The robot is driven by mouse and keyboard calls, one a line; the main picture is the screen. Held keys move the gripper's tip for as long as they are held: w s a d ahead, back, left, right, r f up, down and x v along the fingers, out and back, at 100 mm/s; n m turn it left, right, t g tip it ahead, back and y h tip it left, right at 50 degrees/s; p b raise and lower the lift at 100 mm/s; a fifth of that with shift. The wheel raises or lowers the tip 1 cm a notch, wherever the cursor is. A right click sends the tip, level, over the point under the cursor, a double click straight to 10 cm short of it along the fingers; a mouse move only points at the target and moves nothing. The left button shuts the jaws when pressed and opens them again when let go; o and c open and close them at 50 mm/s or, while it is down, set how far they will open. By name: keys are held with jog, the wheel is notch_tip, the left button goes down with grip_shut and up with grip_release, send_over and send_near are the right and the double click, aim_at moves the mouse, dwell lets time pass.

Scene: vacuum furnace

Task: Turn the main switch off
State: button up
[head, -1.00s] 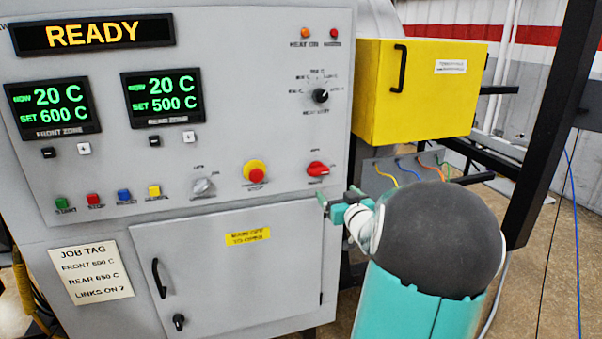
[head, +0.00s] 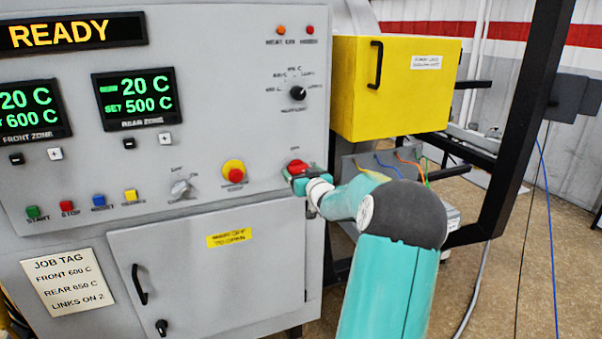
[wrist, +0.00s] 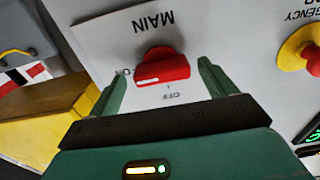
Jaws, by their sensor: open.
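The main switch is a red rotary knob (head: 297,167) on the grey panel, right of the emergency stop. In the wrist view the knob (wrist: 161,68) appears upside down under the word MAIN; its white mark lies sideways, toward the ON label at left. The OFF label is below it in that view. My gripper (head: 294,181) is at the switch, partly covering it in the head view. In the wrist view my gripper (wrist: 163,66) is open, with one finger on each side of the knob. Gaps show between fingers and knob.
The emergency stop (head: 234,171) is close to the left of the switch. A selector (head: 182,187) sits further left. A yellow box (head: 395,90) juts out at right, above coloured cables. A cabinet door (head: 215,270) is below, and a black post (head: 520,120) stands right.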

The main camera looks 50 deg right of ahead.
jog(key=shift+w, duration=0.4)
jog(key=shift+s+d, duration=0.1)
jog(key=c, duration=1)
